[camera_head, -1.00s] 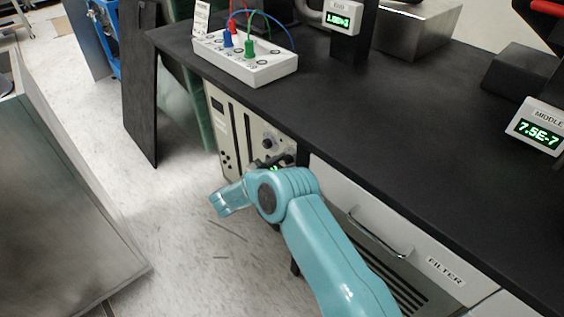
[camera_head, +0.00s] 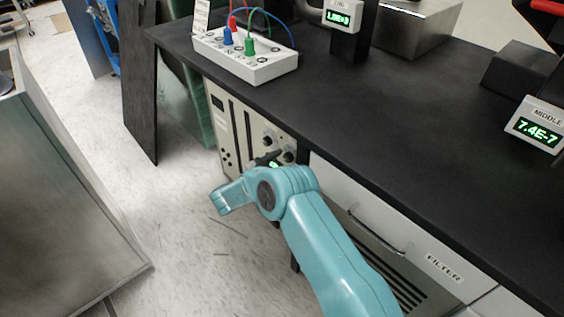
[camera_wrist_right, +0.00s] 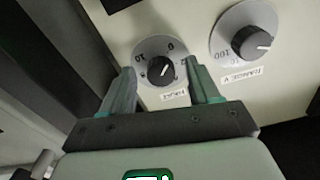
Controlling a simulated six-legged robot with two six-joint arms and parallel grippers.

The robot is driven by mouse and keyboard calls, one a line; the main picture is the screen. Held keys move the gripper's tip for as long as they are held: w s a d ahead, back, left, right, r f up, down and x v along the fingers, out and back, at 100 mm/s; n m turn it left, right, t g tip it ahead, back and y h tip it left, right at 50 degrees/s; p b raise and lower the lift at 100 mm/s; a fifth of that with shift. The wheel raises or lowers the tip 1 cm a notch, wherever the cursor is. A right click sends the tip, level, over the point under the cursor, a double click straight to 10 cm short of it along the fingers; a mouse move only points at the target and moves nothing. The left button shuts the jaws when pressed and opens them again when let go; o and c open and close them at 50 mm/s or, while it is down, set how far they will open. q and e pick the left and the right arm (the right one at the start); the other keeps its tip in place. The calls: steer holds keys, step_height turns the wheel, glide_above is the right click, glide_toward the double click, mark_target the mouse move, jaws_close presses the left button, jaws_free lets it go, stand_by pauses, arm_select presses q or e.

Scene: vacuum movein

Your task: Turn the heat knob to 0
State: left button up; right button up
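My right gripper (camera_wrist_right: 164,92) is open, with one teal finger to the left of the knob and one to the right. Gaps show between fingers and knob. In the head view my right gripper (camera_head: 266,159) is small and dark in front of the instrument panel (camera_head: 234,130). My left gripper is not in view.
A second knob (camera_wrist_right: 250,42) labelled for range sits right of the heat knob, close to the right finger. The black bench top (camera_head: 400,150) overhangs the panel. A drawer marked FILTER (camera_head: 400,245) is to the right. Open floor (camera_head: 190,240) lies left.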

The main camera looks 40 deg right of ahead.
steer(key=shift+a, duration=0.1)
steer(key=s+a+p, duration=0.1)
steer(key=a+p, duration=0.1)
steer(key=a, duration=1.4)
steer(key=shift+s, duration=0.15)
